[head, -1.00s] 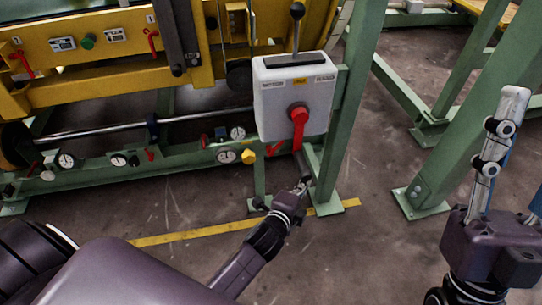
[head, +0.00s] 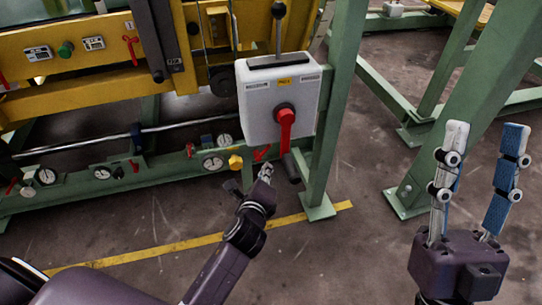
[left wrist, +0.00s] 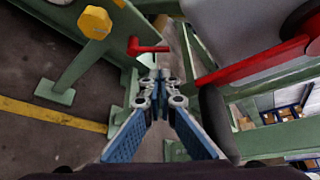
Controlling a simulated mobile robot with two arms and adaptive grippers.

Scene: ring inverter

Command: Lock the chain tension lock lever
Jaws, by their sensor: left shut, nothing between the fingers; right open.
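A grey control box (head: 283,100) hangs on a green post. A red lever (head: 286,128) on its front points down and ends in a dark grip (head: 291,168). A small red lever (head: 261,153) sits on the green rail left of it. I cannot tell which is the lock lever. My left gripper (head: 267,172) is shut and empty, just below the small red lever. In the left wrist view, its fingertips (left wrist: 160,78) point toward the small red lever (left wrist: 148,46), with the large red lever (left wrist: 255,66) to the right; contact is unclear. My right gripper (head: 485,132) is open and empty, far right.
A yellow knob (head: 235,162) stands left of the small red lever and shows in the left wrist view (left wrist: 95,22). Gauges line the green rail. A black-knobbed lever (head: 279,28) rises from the box. Open floor (head: 355,225) lies between my grippers.

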